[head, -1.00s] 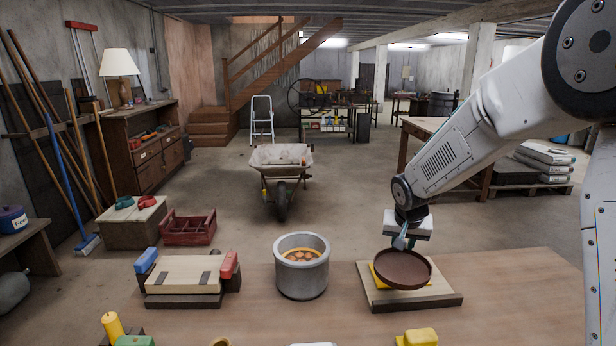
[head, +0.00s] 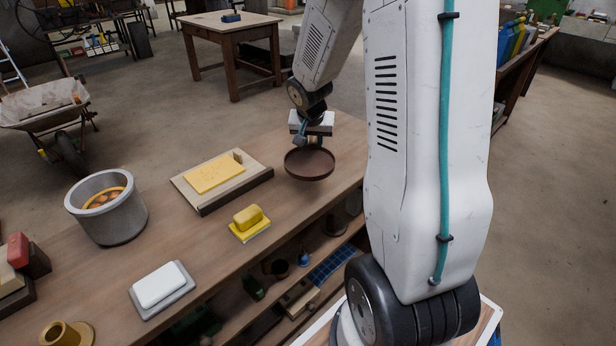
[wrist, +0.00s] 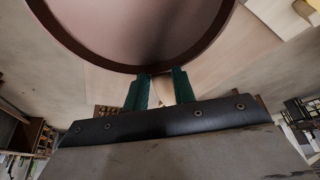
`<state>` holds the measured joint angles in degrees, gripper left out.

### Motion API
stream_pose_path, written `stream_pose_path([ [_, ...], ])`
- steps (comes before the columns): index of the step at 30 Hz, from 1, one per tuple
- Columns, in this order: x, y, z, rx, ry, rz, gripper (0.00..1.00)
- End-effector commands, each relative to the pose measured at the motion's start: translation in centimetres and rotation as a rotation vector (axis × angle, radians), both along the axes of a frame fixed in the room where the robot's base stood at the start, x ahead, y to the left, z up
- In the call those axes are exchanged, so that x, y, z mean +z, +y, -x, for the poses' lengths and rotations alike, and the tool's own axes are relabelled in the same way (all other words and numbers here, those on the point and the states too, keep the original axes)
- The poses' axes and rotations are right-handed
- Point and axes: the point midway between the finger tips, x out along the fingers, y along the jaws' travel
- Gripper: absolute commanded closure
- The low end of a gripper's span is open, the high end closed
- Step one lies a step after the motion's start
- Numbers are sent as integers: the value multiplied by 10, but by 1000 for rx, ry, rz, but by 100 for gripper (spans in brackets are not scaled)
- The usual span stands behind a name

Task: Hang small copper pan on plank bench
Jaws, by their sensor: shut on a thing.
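The small pan (head: 309,163) is a dark brown, shallow round dish, level in the head view. In the wrist view the green fingers (wrist: 157,90) meet the rim of the pan (wrist: 150,28), which fills the top of the picture. The pan is in the air over the right part of a wooden bench (head: 140,258), which seems to be the plank bench. I cannot make out a hook on it.
A pale board with a yellow sheet (head: 214,174) lies just left of the pan. A yellow block (head: 248,217), a white block (head: 159,285) and a grey pot (head: 106,210) stand on the bench. Shelves below hold several items. A table (head: 231,26) stands behind.

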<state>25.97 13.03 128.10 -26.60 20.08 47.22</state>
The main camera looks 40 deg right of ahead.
Motion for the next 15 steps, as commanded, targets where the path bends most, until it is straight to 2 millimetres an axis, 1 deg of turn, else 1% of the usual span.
stream_pose_path([
  [1, -6, -18, 25, -77, 3, 0, 100],
  [2, -9, -26, 39, -122, 2, -1, 100],
  [3, -14, -35, 57, -185, 3, 0, 100],
  [6, -25, -50, 99, -332, 4, 1, 100],
  [9, -34, -53, 125, -445, 4, 1, 100],
  [10, -36, -53, 130, -472, 3, 0, 100],
  [15, -43, -46, 141, -586, 1, 1, 100],
])
